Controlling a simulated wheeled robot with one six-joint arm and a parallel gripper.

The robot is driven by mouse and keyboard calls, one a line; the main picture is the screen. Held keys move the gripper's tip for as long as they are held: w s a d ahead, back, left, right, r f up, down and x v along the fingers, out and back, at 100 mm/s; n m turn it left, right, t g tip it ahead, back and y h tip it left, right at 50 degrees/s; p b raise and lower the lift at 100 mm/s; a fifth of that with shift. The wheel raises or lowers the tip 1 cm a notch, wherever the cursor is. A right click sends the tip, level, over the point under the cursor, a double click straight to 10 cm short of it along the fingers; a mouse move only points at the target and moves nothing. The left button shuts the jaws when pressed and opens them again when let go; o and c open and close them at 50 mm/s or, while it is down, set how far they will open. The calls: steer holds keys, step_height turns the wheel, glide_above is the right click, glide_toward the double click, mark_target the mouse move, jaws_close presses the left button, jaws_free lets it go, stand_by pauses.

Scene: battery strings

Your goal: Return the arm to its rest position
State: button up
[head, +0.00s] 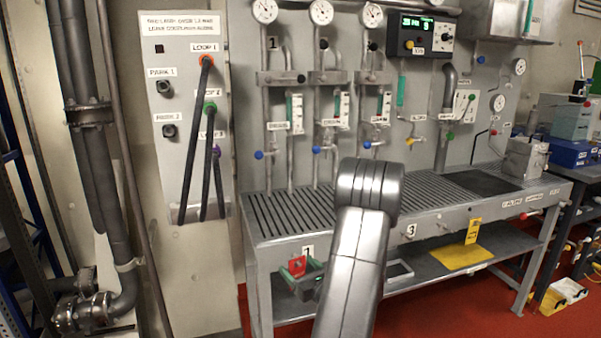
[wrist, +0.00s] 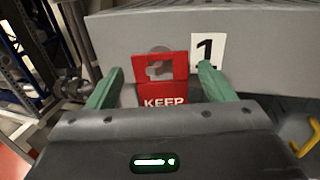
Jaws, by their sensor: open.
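My arm (head: 353,250) rises in front of the bench in the head view, bent at a grey joint. My gripper (head: 300,266) is below the bench's front edge, partly hidden behind the arm. In the wrist view its two green fingers (wrist: 160,82) stand wide apart. A red tag (wrist: 160,78) with a hole and the word KEEP shows between the fingers, with a gap visible on either side. It also shows in the head view as a small red patch (head: 297,265). Its lower part is hidden by the gripper body.
The grey bench (head: 420,230) with a slotted top is close to the arm. A label 1 (wrist: 207,50) is on its front. A yellow sheet (head: 462,257) lies on the lower shelf. A hose panel (head: 185,110) stands left. Red floor (head: 440,315) is open in front.

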steer(key=shift+s+d+r, duration=0.2)
steer(key=shift+s+r, duration=0.15)
steer(key=shift+s, duration=0.05)
